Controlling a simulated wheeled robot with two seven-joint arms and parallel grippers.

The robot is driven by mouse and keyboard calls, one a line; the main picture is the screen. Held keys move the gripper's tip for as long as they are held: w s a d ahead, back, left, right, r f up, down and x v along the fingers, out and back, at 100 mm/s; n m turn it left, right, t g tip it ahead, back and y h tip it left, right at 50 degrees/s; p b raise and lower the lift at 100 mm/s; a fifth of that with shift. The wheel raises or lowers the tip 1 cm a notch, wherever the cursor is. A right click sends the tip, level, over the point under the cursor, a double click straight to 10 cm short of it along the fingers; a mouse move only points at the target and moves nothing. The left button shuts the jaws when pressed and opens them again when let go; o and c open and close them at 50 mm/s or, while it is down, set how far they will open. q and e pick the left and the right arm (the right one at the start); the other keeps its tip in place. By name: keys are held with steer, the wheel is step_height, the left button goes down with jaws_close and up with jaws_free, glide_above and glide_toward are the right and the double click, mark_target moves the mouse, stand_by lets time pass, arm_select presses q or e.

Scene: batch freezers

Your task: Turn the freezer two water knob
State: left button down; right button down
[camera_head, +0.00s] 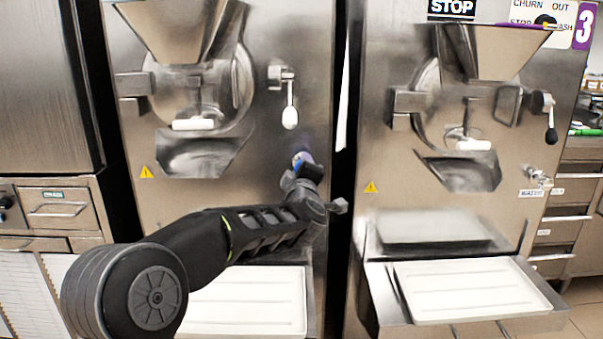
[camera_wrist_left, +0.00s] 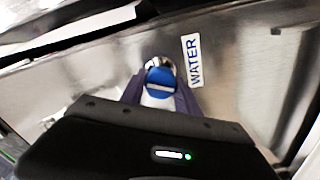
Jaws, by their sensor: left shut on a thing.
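The water knob (camera_wrist_left: 161,79) of the left freezer (camera_head: 235,225) shows in the left wrist view as a blue cap with a white bar, beside a "WATER" label (camera_wrist_left: 193,61). My left gripper (camera_wrist_left: 160,92) is shut on the knob, with one finger at each side of it. In the head view, my left gripper (camera_head: 303,168) is at the front panel of the left freezer, below the white-handled lever, and mostly hides the knob. The lower part of the knob is hidden by the gripper body in the wrist view. My right gripper is not in view.
A second freezer (camera_head: 375,250), marked with a purple 3, stands to the right across a narrow gap. Its own water valve (camera_head: 537,176) sits on its right side. White trays (camera_head: 470,289) lie below both freezers. A lever with a white handle (camera_head: 290,117) hangs above my left gripper.

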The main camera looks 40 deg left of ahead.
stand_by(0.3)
arm_select(q)
steer(key=c, duration=0.9)
jaws_free()
steer(key=shift+s, duration=0.1)
steer(key=v, duration=0.7)
steer(key=shift+s+d, duration=0.25)
